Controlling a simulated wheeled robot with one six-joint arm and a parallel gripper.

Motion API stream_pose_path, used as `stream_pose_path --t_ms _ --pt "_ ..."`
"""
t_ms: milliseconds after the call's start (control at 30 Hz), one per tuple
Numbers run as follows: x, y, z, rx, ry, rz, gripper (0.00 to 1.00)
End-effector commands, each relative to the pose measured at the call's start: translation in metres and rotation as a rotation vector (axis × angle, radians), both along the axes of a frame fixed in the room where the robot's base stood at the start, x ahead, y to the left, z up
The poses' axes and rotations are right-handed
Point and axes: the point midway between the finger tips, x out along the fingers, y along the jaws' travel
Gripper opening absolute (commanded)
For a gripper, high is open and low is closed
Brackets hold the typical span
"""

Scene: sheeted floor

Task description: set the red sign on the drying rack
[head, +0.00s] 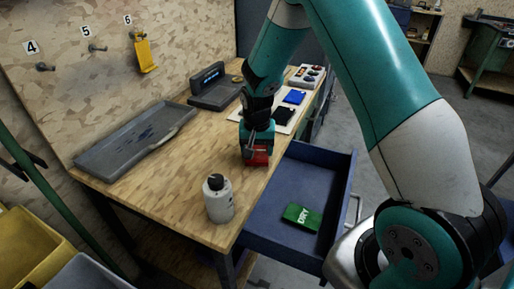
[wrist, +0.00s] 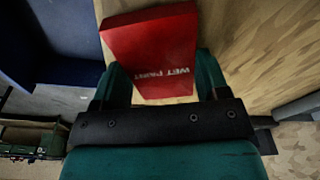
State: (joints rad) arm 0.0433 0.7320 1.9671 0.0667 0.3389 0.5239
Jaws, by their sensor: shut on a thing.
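The red sign (head: 258,158) is a flat block with white "WET PAINT" lettering, and it fills the top middle of the wrist view (wrist: 155,45). My gripper (wrist: 160,80) is shut on it, with one teal finger on each side. In the head view my gripper (head: 257,146) points down at the right edge of the wooden bench, with the sign at its tip. I cannot tell whether the sign touches the bench top. No thing in view is clearly a drying rack; a shallow grey tray (head: 112,168) with dark blue marks lies at the bench's left.
A white bottle with a black cap (head: 219,199) stands at the bench's near end. An open blue drawer (head: 270,228) holds a green "DRY" sign (head: 301,217). A grey device (head: 212,92) stands behind. A yellow tag (head: 145,55) hangs on the wall. The bench middle is clear.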

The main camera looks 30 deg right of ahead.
Motion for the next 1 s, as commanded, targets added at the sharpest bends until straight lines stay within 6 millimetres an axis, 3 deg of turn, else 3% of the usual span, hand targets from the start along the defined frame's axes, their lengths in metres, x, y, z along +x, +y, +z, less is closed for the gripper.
stream_pose_path --t_ms 633,667,767,1000 --pt "0.0 0.0 -0.013 0.001 0.001 0.0 0.41" --pt "0.0 0.0 -0.012 0.0 0.0 0.0 0.75" --pt "0.0 0.0 -0.011 0.0 0.0 0.0 0.98" --pt "0.0 0.0 -0.011 0.0 0.0 0.0 0.98"
